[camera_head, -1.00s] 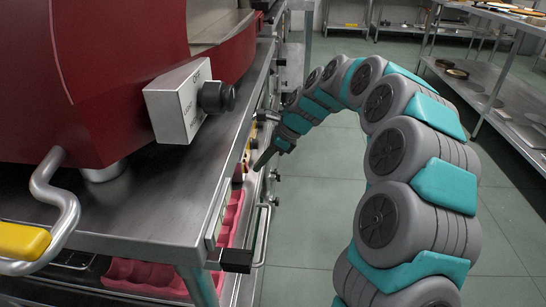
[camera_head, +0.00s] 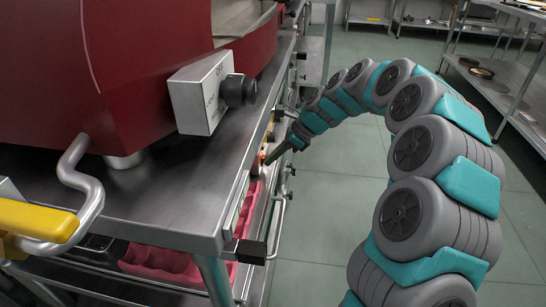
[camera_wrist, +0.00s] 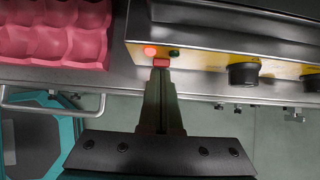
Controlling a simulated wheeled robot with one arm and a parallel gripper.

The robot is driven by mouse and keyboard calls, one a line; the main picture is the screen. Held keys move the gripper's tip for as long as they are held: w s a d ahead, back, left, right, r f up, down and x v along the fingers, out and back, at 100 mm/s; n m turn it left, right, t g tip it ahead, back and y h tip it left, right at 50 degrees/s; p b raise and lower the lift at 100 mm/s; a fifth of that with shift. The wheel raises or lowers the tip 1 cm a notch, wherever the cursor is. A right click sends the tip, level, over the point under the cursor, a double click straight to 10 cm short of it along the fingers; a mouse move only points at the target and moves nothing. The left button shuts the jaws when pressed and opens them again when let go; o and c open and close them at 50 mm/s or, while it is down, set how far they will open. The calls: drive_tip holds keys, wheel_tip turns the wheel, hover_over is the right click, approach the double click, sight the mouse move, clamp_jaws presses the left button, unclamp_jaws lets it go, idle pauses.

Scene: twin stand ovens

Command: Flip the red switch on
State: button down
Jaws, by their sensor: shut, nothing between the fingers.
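A red switch (camera_wrist: 161,62) sits on the yellow control strip (camera_wrist: 205,62) under the dark oven edge, seen in the wrist view. A round red light (camera_wrist: 150,51) glows just left of it, and a small dark green piece (camera_wrist: 174,53) is to its right. My gripper (camera_wrist: 160,72) is shut and empty, with its tips right at the red switch; I cannot tell whether they touch. In the head view my gripper (camera_head: 269,161) points at the front panel, beside an orange-red glow (camera_head: 262,156). The switch's exact position is hidden by the fingertips.
A black knob (camera_wrist: 243,73) is to the right on the strip. A pink moulded tray (camera_wrist: 55,35) lies to the left, above a metal handle (camera_wrist: 50,105). In the head view, the red oven (camera_head: 150,70) stands on the steel counter (camera_head: 180,185).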

drive_tip(key=shift+a+r, duration=0.1)
drive_tip(key=shift+r, duration=0.15)
drive_tip(key=shift+r+p, duration=0.65)
drive_tip(key=shift+p, duration=0.2)
drive_tip(key=shift+s, duration=0.1)
drive_tip(key=shift+d+r, duration=0.1)
drive_tip(key=shift+d, duration=0.3)
drive_tip(key=d+v, duration=0.1)
drive_tip(key=v, duration=1.1)
drive_tip(key=shift+s+f+p, duration=0.15)
drive_tip(key=shift+f+p, duration=0.1)
drive_tip(key=shift+p, duration=0.15)
drive_tip(key=shift+d, duration=0.15)
